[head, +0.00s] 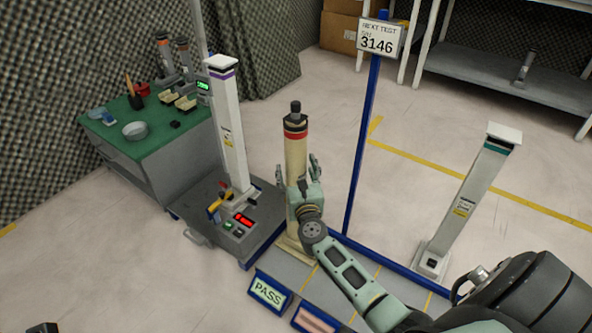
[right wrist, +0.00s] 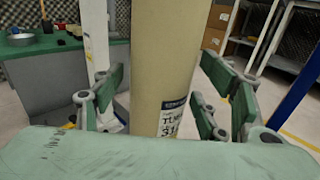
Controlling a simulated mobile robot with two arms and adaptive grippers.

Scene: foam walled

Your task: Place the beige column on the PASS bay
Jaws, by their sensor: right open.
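The beige column (head: 296,152) has a dark top with a red band and stands upright. Its base rests on the grey floor strip just behind the blue-framed PASS sign (head: 268,291), in the PASS bay (head: 277,266). My right gripper (head: 298,174) is open, with its fingers on either side of the column's shaft. In the right wrist view the beige shaft (right wrist: 160,60), with a white label, stands between the spread green fingers, with gaps visible on both sides. My left gripper is not in view.
A white column with a purple band (head: 228,125) stands on a grey platform at left. Another with a teal band (head: 475,190) stands at right. A blue post (head: 362,140) carries the 3146 sign. A green-topped bench (head: 160,130) is at left.

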